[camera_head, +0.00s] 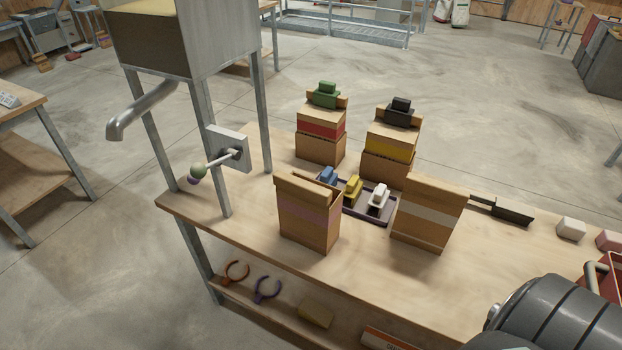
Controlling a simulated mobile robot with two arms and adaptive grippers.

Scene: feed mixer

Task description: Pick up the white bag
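A brown paper bag with a white band (427,215) stands upright on the wooden workbench, right of the middle. Its top is folded over. A similar brown bag with a faint purple band (305,218) stands to its left. Between and behind them is a dark tray (367,212) with a blue, a yellow and a white clip-like piece (378,198). Neither of my grippers shows in the head view.
Bags with a red band (321,124) and a yellow band (392,142) stand behind. A metal hopper (217,40) with a lever (215,164) stands at left. A dark scoop-like tool (502,211) lies at right. A grey ribbed body (560,318) fills the lower right corner.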

